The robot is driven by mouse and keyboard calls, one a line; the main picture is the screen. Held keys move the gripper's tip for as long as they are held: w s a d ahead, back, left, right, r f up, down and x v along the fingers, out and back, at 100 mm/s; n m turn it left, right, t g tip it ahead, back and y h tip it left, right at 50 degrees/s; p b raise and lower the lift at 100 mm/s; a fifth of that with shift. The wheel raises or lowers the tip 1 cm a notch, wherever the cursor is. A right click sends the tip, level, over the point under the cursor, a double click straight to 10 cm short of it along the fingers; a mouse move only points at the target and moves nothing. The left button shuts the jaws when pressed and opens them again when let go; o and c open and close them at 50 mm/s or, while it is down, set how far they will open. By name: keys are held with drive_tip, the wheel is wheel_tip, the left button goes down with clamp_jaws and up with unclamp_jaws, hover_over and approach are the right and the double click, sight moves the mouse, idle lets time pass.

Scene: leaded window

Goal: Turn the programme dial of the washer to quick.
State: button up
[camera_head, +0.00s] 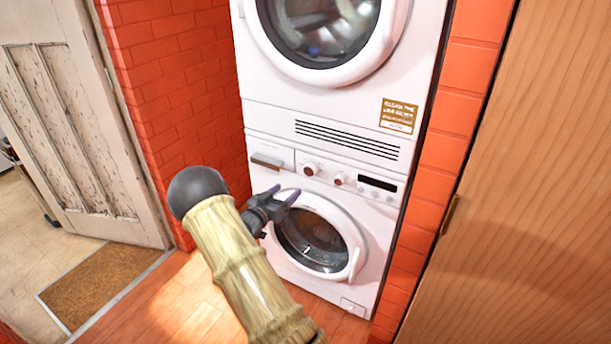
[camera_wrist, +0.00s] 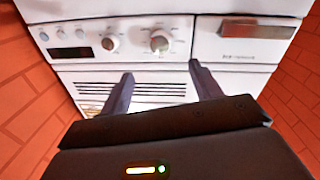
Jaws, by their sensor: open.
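The white washer (camera_head: 262,170) stands under a second white machine. Its panel has a larger round dial (camera_head: 310,169) with marks around it, also in the wrist view (camera_wrist: 160,41). A smaller knob (camera_head: 340,178) sits beside it, also in the wrist view (camera_wrist: 109,43). Which is the programme dial and what it points at are too small to read. My gripper (camera_head: 283,191) is open and empty, below and left of the larger dial in the head view. In the wrist view its fingertips (camera_wrist: 161,70) stand either side of that dial's line, apart from it.
The washer's round door (camera_head: 312,240) is closed below the panel. A drawer front (camera_head: 267,161) and a dark display (camera_head: 377,183) flank the knobs. Brick walls stand on both sides, a wooden panel (camera_head: 510,200) at right. Floor at left is open, with a brown mat (camera_head: 98,285).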

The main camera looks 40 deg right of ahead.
sight(308, 172)
drive_tip(key=x, duration=1.1)
drive_tip(key=shift+w+d+b, duration=0.1)
drive_tip(key=shift+d+b, duration=0.3)
drive_tip(key=c, duration=1)
